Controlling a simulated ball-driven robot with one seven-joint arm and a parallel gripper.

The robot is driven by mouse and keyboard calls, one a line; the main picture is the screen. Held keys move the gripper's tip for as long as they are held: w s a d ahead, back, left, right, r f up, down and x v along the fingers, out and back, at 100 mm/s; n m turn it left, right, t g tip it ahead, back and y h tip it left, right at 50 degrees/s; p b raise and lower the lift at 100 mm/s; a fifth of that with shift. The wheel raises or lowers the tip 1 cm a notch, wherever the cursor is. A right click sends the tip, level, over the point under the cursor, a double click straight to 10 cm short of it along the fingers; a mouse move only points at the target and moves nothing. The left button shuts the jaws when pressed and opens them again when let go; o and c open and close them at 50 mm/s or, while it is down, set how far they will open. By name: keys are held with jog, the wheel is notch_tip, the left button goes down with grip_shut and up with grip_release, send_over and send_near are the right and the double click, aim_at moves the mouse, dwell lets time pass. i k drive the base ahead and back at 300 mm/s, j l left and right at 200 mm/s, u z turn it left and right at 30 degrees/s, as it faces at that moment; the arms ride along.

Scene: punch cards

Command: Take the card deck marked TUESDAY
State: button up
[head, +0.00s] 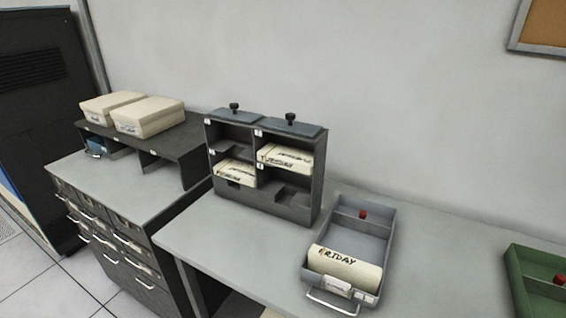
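No word TUESDAY can be read in the head view. A dark grey rack (264,204) with several compartments stands on the desk against the wall. One cream card deck (238,170) lies in its lower left compartment. Another cream card deck (287,155) lies in its upper right compartment. Both have dark writing on them, too small to read. A cream deck marked FRIDAY (345,270) lies in the front of a grey tray (385,225) to the right of the rack. My gripper is not in view.
Two cream boxes (148,116) sit on a dark shelf unit (190,150) atop a drawer cabinet (115,240) at left. A green tray (520,275) with a red knob is at the right edge. Bare desk (440,265) lies between the two trays.

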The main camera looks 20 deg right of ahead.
aim_at(300, 161)
jog(key=i+j, duration=0.2)
jog(key=j, duration=0.15)
jog(key=i+j, duration=0.2)
jog(key=j, duration=0.15)
jog(key=i+j, duration=0.15)
jog(key=j, duration=0.25)
jog(key=i+j, duration=0.2)
jog(key=j, duration=0.15)
jog(key=i+j, duration=0.2)
jog(key=j, duration=0.15)
jog(key=z, duration=0.05)
